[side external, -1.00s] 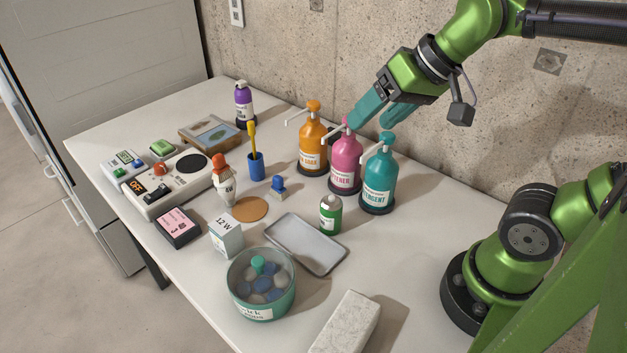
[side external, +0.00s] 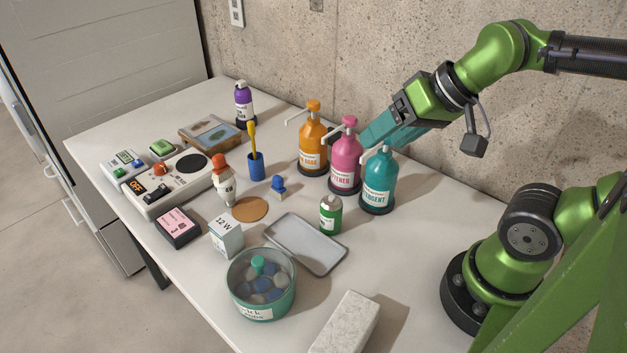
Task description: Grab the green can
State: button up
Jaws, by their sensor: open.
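The green can (side external: 330,214) stands upright on the white table, with a grey top and a white label band. My gripper (side external: 368,150) has teal fingers and is open and empty. It is above and behind the can, among the tops of the pink bottle (side external: 345,163) and the teal bottle (side external: 379,182).
An orange pump bottle (side external: 312,145) stands left of the pink one. A grey tray (side external: 306,244), a teal pot of stones (side external: 262,310) and a pale stone block (side external: 345,325) are at the front. The concrete wall (side external: 410,60) is close behind.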

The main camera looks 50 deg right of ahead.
jog(key=shift+o, duration=0.2)
jog(key=shift+o, duration=0.7)
